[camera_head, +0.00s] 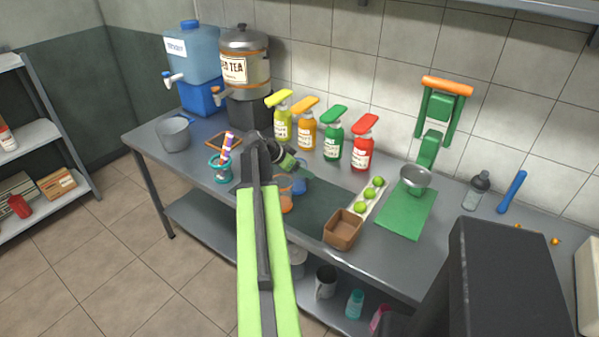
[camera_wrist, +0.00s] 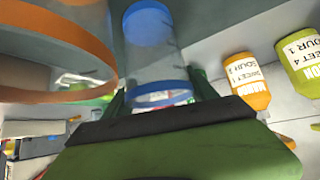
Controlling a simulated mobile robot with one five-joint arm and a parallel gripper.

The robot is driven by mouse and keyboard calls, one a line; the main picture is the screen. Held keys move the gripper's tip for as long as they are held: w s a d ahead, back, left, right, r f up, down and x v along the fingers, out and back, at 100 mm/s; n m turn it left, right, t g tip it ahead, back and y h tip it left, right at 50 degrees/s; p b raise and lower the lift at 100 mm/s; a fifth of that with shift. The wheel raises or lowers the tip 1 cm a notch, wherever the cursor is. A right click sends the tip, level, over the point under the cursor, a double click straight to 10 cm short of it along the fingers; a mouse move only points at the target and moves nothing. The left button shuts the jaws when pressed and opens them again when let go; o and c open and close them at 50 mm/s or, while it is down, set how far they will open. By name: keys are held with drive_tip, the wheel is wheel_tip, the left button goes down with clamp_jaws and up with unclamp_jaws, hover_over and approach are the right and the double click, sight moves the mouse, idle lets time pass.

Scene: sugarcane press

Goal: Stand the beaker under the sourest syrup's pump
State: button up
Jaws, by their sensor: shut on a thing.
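A clear beaker with a blue rim and blue base (camera_wrist: 155,60) is between the green fingers of my gripper (camera_wrist: 160,95) in the wrist view. My gripper (camera_head: 300,170) is shut on it; in the head view the beaker (camera_head: 299,186) is partly hidden by my arm. Four pump bottles stand along the wall: yellow-green (camera_head: 281,126), orange (camera_head: 304,134), green (camera_head: 333,142) and red (camera_head: 361,153). In the wrist view the yellow-green label (camera_wrist: 302,55) reads sweet 4, sour 1; the orange label (camera_wrist: 246,80) seems to read sour 2. The green and red labels are too small to read.
A clear orange-rimmed cup (camera_wrist: 55,50) is close beside the held beaker; its orange part (camera_head: 286,203) shows past my arm. A brown box (camera_head: 342,229), a tray of limes (camera_head: 362,207) and a green mat (camera_head: 405,214) are to the right. A striped-straw holder (camera_head: 221,168) is left.

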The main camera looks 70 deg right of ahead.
wheel_tip(320, 180, up, 10)
drive_tip(key=p, duration=1)
